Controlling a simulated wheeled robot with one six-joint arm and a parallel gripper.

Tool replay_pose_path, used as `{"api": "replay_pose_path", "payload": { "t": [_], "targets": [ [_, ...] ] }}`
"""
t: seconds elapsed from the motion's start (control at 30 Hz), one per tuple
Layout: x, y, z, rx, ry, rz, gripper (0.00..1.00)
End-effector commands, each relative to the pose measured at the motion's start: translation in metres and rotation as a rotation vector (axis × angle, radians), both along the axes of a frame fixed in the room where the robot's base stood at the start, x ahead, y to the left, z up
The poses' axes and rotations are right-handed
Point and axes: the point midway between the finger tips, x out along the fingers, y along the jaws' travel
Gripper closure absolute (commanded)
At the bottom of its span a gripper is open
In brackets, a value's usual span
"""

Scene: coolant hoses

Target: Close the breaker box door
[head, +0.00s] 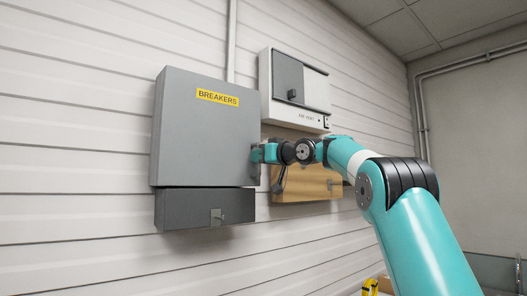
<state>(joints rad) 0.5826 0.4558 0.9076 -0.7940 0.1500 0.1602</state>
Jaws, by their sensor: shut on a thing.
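The breaker box (158,130) is a grey metal box on the wall at left. Its flat grey door (205,140) faces the room and bears a yellow "BREAKERS" label (217,97). The door covers the front of the box, and no inside shows. From this angle I cannot tell whether it sits flush or stands slightly ajar. My gripper (260,154) is at the door's right edge, shut on the door there. The fingers and my arm hide the exact grip spot, so I cannot tell handle from edge.
A dark grey box with a latch (217,217) is just below the breaker box. A white cabinet with a grey door (290,79) hangs to the right, above a wooden board (310,184). A conduit (231,40) runs up the wall. Bare wall lies at left.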

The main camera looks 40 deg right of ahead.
Motion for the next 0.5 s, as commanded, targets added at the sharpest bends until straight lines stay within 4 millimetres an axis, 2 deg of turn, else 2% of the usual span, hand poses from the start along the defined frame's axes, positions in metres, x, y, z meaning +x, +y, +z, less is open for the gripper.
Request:
{"api": "replay_pose_path", "payload": {
  "t": [0.03,0.5],
  "targets": [
    [0.0001,0.0007,0.0047,0.005,-0.008,0.01,1.0],
    [-0.0033,-0.0093,0.0035,0.003,-0.011,0.018,1.0]
  ]
}}
